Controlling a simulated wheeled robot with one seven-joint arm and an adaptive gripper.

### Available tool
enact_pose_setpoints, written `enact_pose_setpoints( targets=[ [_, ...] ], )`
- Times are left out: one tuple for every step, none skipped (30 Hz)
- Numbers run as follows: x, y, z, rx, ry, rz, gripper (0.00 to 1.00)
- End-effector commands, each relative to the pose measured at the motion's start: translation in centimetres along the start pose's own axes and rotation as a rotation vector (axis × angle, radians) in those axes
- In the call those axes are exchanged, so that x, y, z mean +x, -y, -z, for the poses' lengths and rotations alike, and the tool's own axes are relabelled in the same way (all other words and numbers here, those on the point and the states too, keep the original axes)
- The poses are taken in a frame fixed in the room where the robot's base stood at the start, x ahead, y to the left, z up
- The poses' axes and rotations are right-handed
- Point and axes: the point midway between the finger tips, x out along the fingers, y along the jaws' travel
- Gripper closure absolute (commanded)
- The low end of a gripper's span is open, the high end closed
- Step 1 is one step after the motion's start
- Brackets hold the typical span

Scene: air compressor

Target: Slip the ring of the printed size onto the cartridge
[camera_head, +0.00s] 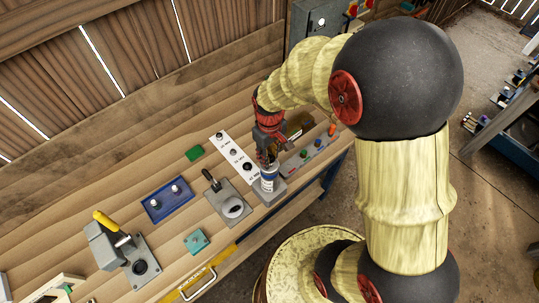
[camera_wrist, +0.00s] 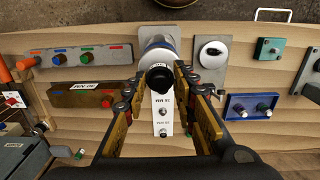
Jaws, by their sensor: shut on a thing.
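The cartridge (camera_head: 267,184), a white upright cylinder with a blue band, stands in a grey block at the bench's front. In the wrist view the cartridge (camera_wrist: 153,46) is above centre. My gripper (camera_head: 266,158) is right over it, pointing down. In the wrist view my gripper (camera_wrist: 157,80) is shut on a dark round piece (camera_wrist: 157,75) in line with the cartridge; I cannot tell whether this is a ring or the cartridge's top. A white strip (camera_head: 236,158) with printed labels and small dark round pieces lies behind; the wrist view shows part of it (camera_wrist: 162,116).
A grey plate with a round white part (camera_head: 233,208) and a blue tray with two knobs (camera_head: 168,200) lie left of the cartridge. A grey bar with coloured buttons (camera_head: 310,153) lies to its right. A yellow-handled press (camera_head: 118,243) stands further left.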

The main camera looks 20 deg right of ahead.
Motion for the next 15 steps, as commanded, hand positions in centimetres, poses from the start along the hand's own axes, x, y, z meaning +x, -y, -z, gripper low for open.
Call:
enact_pose_setpoints(
  targets=[
    [0.2, 0.0, 0.0, 0.0, 0.0, 0.0, 0.86],
    [0.3, 0.0, 0.0, 0.0, 0.0, 0.0, 0.86],
    [0.4, 0.0, 0.0, 0.0, 0.0, 0.0, 0.86],
    [0.4, 0.0, 0.0, 0.0, 0.0, 0.0, 0.86],
    [0.5, 0.0, 0.0, 0.0, 0.0, 0.0, 0.86],
    [0.6, 0.0, 0.0, 0.0, 0.0, 0.0, 0.86],
    [0.7, 0.0, 0.0, 0.0, 0.0, 0.0, 0.86],
    [0.7, 0.0, 0.0, 0.0, 0.0, 0.0, 0.86],
    [0.8, 0.0, 0.0, 0.0, 0.0, 0.0, 0.86],
    [0.9, 0.0, 0.0, 0.0, 0.0, 0.0, 0.86],
    [0.9, 0.0, 0.0, 0.0, 0.0, 0.0, 0.86],
    [1.0, 0.0, 0.0, 0.0, 0.0, 0.0, 0.86],
    [1.1, 0.0, 0.0, 0.0, 0.0, 0.0, 0.86],
    [1.2, 0.0, 0.0, 0.0, 0.0, 0.0, 0.86],
    [1.3, 0.0, 0.0, 0.0, 0.0, 0.0, 0.86]
  ],
)
